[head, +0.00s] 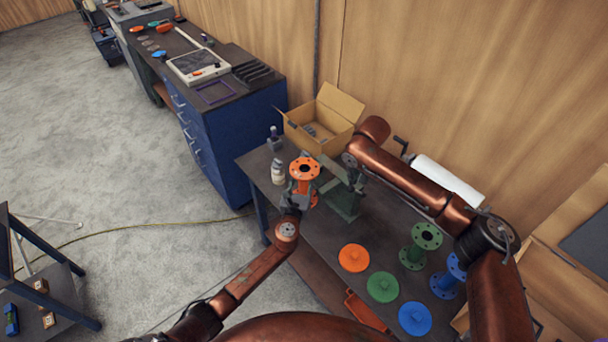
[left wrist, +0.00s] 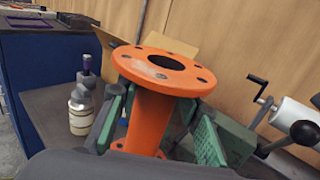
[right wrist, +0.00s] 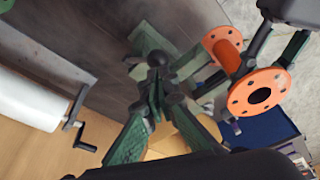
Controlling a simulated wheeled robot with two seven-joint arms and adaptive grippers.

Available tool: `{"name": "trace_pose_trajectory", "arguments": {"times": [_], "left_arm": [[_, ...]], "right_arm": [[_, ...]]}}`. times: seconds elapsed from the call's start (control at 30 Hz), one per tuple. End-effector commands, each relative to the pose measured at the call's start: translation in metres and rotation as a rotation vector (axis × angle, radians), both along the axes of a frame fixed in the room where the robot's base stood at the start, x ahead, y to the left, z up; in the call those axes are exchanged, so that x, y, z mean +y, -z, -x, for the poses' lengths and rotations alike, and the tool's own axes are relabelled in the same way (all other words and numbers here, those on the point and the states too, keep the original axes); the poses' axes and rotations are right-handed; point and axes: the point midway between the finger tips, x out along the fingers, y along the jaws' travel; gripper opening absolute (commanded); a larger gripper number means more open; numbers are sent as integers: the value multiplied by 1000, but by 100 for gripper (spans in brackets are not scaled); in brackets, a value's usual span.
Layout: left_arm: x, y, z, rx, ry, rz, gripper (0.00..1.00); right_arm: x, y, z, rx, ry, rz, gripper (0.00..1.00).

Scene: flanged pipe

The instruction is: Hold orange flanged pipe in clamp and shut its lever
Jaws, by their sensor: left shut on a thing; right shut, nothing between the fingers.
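The orange flanged pipe (head: 304,168) stands upright at the bench's left end; it also shows in the left wrist view (left wrist: 150,118) and right wrist view (right wrist: 265,93). My left gripper (head: 298,197) is shut on its body, below the upper flange. The green clamp (head: 343,204) stands just right of the pipe. I cannot tell whether its jaws surround the pipe. In the right wrist view, a black ball knob (right wrist: 157,58) shows at the clamp. My right gripper (right wrist: 157,100) is shut and empty close to this knob; contact is unclear.
An open cardboard box (head: 322,118) stands behind the clamp, and a bottle (head: 278,172) left of the pipe. Orange, green and blue discs (head: 383,286) lie at the front. Green (head: 421,245) and blue (head: 447,277) flanged pipes stand right. A white roll (head: 447,180) lies behind my right arm.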

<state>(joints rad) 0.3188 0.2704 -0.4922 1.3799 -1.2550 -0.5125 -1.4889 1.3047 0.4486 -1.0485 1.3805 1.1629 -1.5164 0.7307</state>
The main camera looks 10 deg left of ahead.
Motion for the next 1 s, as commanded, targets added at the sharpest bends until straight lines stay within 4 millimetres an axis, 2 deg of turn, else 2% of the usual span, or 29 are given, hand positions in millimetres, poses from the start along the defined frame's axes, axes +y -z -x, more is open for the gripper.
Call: {"name": "trace_pose_trajectory", "arguments": {"times": [1.0], "left_arm": [[-23, -2, -29, -4, 1, 1, 0]], "right_arm": [[0, 0, 0, 0, 0, 0, 0]]}}
